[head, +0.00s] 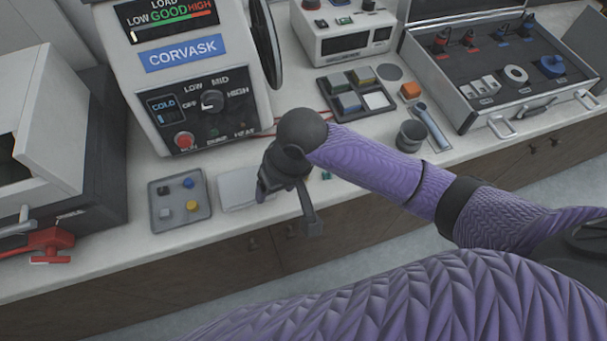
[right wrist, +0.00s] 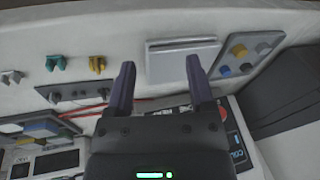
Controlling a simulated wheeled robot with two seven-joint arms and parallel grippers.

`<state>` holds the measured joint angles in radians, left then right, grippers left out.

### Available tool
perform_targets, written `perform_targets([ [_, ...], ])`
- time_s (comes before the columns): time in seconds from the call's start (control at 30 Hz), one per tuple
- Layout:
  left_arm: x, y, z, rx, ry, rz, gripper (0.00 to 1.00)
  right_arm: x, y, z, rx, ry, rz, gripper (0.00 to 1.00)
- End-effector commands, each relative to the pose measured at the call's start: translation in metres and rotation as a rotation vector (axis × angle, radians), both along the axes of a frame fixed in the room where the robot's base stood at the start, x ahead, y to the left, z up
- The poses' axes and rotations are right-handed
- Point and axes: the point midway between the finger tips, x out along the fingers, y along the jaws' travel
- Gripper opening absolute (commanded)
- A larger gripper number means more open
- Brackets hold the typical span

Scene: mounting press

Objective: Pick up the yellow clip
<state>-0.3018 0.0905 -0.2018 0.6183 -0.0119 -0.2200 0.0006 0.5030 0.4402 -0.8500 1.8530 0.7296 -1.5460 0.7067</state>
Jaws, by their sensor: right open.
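The yellow clip (right wrist: 97,64) lies on the white counter in the right wrist view, left of my right gripper's fingers. A teal clip (right wrist: 55,62) and a grey clip (right wrist: 12,76) lie in a row further left. My right gripper (head: 287,211) is open and empty over the counter's front part. In the right wrist view its fingers (right wrist: 160,65) point toward a white flat box, apart from the clip. My left gripper is not in view.
The white flat box (head: 238,188) lies beside a grey tray (head: 180,218) of small coloured knobs. The Corvask press (head: 190,90) stands behind. A grey cup (head: 410,136) and an open case (head: 480,85) stand right.

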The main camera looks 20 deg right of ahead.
Motion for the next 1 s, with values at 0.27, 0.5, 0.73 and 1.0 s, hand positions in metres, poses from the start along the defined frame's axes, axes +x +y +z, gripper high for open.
perform_targets([
  [0.27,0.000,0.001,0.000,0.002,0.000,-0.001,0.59,0.036,-0.057,0.042,-0.229,0.114,-0.219,0.69],
  [0.5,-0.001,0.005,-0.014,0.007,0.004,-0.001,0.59,0.038,-0.062,0.014,-0.248,0.130,-0.249,0.69],
  [0.73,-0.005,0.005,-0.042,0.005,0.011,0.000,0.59,0.044,-0.063,-0.039,-0.246,0.128,-0.248,0.69],
  [1.0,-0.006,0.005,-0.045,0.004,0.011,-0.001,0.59,0.044,-0.063,-0.054,-0.245,0.125,-0.245,0.69],
])
